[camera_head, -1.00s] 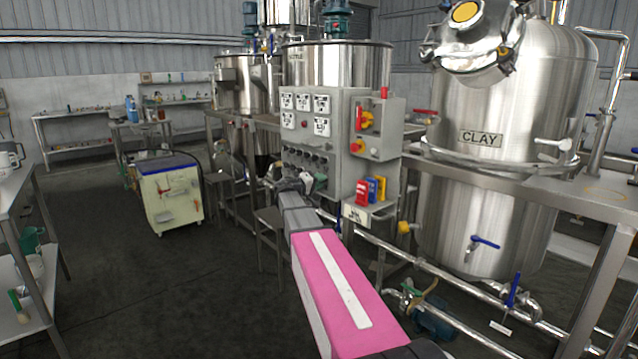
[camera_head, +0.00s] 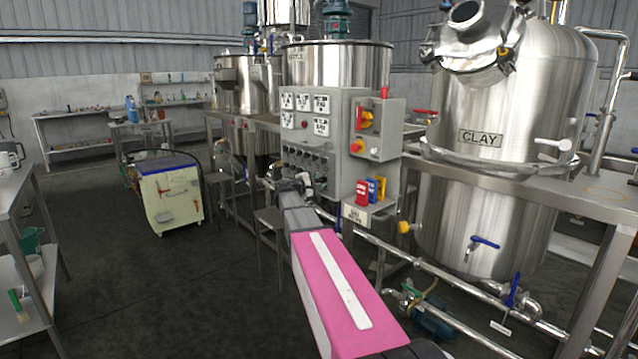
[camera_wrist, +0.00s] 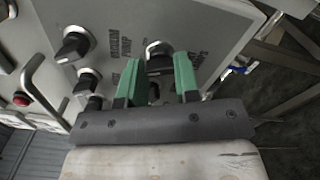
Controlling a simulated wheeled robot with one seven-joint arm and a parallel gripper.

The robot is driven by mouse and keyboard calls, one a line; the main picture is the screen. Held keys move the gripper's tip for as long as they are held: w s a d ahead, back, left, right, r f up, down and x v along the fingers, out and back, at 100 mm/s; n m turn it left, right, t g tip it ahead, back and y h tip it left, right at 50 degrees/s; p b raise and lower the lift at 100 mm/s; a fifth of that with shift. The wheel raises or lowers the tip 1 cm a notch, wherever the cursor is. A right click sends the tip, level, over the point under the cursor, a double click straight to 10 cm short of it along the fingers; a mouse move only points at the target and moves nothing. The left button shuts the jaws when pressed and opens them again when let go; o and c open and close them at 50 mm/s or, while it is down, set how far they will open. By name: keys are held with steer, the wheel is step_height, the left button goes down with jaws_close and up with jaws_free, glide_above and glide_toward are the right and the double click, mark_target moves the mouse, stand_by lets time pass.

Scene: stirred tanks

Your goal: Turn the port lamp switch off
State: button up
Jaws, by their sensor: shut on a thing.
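The fingers partly hide this knob. In the head view my gripper (camera_head: 304,183) is at the panel's lower front. The round port (camera_head: 467,12) on top of the CLAY tank (camera_head: 500,120) looks grey and unlit.
Other black knobs (camera_wrist: 74,46) sit close to the left of my fingers. A metal handle (camera_wrist: 40,85) and a red button (camera_wrist: 21,99) are further left. A side box with a red-yellow switch (camera_head: 365,118) and coloured lockout tags (camera_head: 370,189) are at right.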

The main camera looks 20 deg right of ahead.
steer(key=shift+n, duration=0.5)
steer(key=o, duration=0.9)
steer(key=v, duration=1.1)
